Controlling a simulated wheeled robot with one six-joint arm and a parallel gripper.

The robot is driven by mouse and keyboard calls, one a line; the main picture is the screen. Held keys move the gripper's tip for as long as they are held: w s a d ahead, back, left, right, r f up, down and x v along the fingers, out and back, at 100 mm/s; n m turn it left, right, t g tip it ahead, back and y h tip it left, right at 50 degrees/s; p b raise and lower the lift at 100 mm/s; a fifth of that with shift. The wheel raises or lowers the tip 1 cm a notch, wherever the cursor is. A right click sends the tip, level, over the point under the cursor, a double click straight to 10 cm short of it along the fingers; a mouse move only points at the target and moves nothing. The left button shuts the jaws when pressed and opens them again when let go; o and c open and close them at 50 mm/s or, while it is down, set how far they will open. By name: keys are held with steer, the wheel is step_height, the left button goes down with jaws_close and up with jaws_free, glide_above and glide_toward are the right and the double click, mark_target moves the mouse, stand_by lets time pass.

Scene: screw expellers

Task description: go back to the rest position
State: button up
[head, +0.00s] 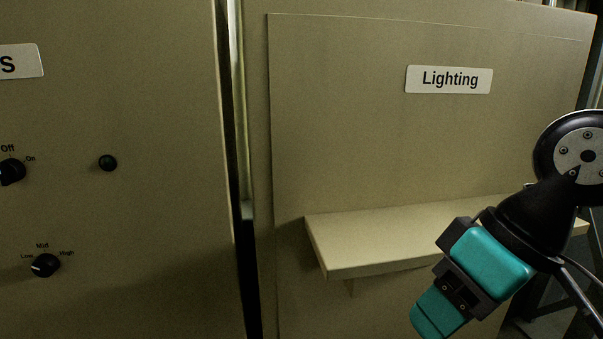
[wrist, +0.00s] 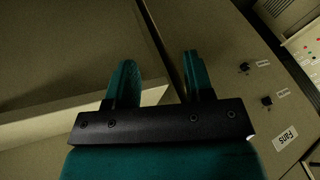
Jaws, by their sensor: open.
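My gripper (wrist: 160,82) is open and empty in the wrist view, with its two teal fingers apart. In the head view my gripper (head: 432,318) hangs at the lower right, pointing down and to the left. It shows in front of the beige shelf (head: 365,240) on the panel labelled Lighting (head: 448,79). One fingertip end reaches near the bottom edge of the head view. Nothing is held between the fingers.
Left in the head view is a beige cabinet with a two-position knob (head: 12,171), a Low-Mid-High knob (head: 45,265) and a dark round lamp (head: 107,163). A narrow gap (head: 240,150) parts the cabinets. The wrist view shows a Fans label (wrist: 285,138) at right.

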steer(key=shift+g+h, duration=0.3)
steer(key=shift+g, duration=0.3)
steer(key=s+f, duration=0.3)
steer(key=s, duration=0.1)
steer(key=shift+s+d+f, duration=0.1)
steer(key=shift+d+f, duration=0.15)
steer(key=shift+d, duration=0.05)
